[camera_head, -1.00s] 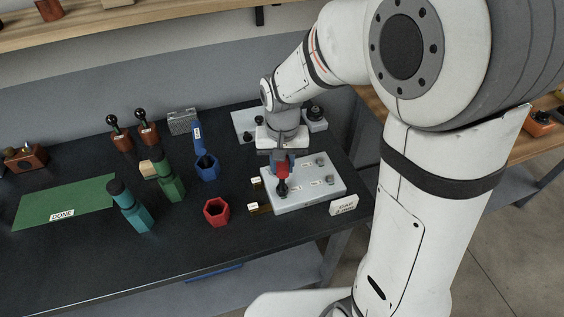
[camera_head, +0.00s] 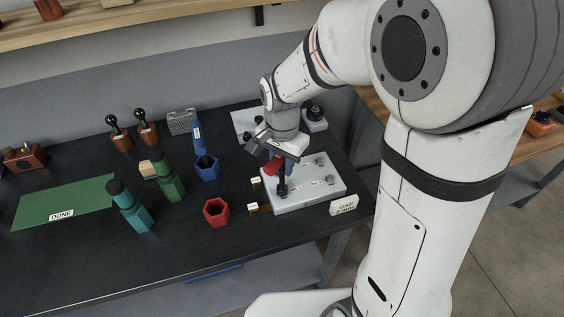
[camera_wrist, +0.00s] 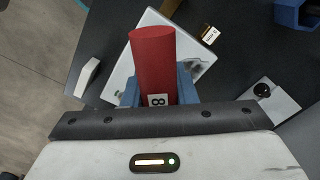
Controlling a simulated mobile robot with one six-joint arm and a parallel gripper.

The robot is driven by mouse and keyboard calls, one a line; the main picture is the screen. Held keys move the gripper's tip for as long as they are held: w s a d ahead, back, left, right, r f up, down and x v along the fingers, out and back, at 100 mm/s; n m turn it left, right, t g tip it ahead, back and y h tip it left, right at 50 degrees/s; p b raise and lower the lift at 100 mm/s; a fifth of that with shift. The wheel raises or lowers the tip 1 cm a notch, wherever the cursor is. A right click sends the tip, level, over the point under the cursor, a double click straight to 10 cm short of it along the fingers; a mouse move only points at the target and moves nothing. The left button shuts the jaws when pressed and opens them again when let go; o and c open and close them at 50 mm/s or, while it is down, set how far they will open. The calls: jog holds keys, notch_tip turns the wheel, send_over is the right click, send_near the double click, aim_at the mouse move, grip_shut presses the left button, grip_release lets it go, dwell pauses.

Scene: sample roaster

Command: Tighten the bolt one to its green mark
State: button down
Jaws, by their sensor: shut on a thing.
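My gripper (camera_head: 281,165) is shut on a red driver (camera_head: 273,166) with a dark lower end. The driver stands roughly upright over the front-left corner of the pale plate (camera_head: 307,200). Its tip hides whatever bolt is beneath it, and contact cannot be confirmed. In the wrist view, the red driver (camera_wrist: 153,60) bears a label "8" and sits between the blue fingers of my gripper (camera_wrist: 158,90). Another bolt (camera_head: 331,180) shows at the plate's right side. The number tags on the plate are too small to read, and no green mark can be made out.
Red (camera_head: 216,211) and blue (camera_head: 207,168) hexagonal holders stand left of the plate. A white sign (camera_head: 344,205) stands at the plate's front right. The front-left bench top is clear.

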jog(key=shift+m, duration=0.3)
jog(key=m, duration=0.3)
jog(key=shift+m, duration=0.4)
jog(key=m, duration=0.3)
jog(key=shift+m, duration=0.4)
